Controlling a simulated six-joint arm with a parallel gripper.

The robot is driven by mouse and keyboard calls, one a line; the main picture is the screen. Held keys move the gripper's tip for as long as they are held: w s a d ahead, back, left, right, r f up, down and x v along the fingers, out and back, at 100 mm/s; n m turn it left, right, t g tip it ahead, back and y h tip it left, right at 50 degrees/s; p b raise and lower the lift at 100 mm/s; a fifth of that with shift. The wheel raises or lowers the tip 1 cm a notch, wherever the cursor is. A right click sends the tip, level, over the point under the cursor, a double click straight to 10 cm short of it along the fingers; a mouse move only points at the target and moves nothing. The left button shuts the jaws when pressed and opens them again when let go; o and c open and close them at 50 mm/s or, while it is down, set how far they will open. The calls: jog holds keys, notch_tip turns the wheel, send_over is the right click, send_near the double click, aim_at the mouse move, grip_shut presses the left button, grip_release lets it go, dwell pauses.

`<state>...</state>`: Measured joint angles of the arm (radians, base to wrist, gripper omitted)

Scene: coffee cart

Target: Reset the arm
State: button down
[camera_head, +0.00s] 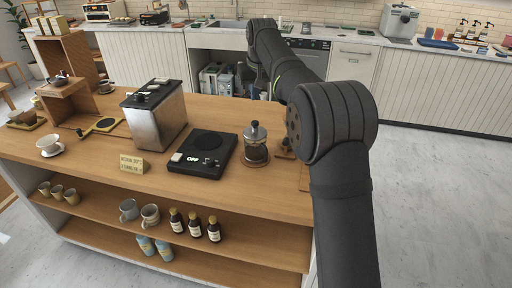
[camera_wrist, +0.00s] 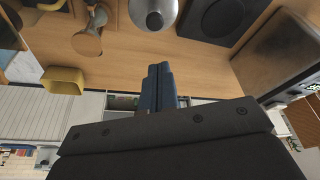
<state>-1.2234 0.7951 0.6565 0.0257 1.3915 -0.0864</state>
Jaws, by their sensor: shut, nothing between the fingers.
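My arm (camera_head: 340,130) reaches from the lower right of the head view up toward the cart's far side, where it bends down. My gripper shows in the wrist view (camera_wrist: 160,75), with its two dark blue fingers together and nothing between them. In the head view the fingers are mostly hidden behind the arm and cart. The wooden cart top (camera_head: 90,165) lies to the left of the arm. In the wrist view the fingertips appear against the wooden top's edge; I cannot tell the gap.
A glass press pot (camera_head: 256,150) stands close to my arm's left side. Left of it are a black scale (camera_head: 203,153) reading OFF and a steel box (camera_head: 160,120). A yellow object (camera_wrist: 63,80) shows in the wrist view. Open floor (camera_head: 440,200) lies to the right.

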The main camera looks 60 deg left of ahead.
aim_at(255, 121)
notch_tip(255, 121, down, 8)
jog(key=shift+f, duration=0.1)
dwell(0.6)
notch_tip(255, 121, up, 8)
notch_tip(255, 121, down, 8)
jog(key=shift+r, duration=0.2)
notch_tip(255, 121, up, 3)
jog(key=shift+r, duration=0.9)
jog(key=shift+f, duration=0.1)
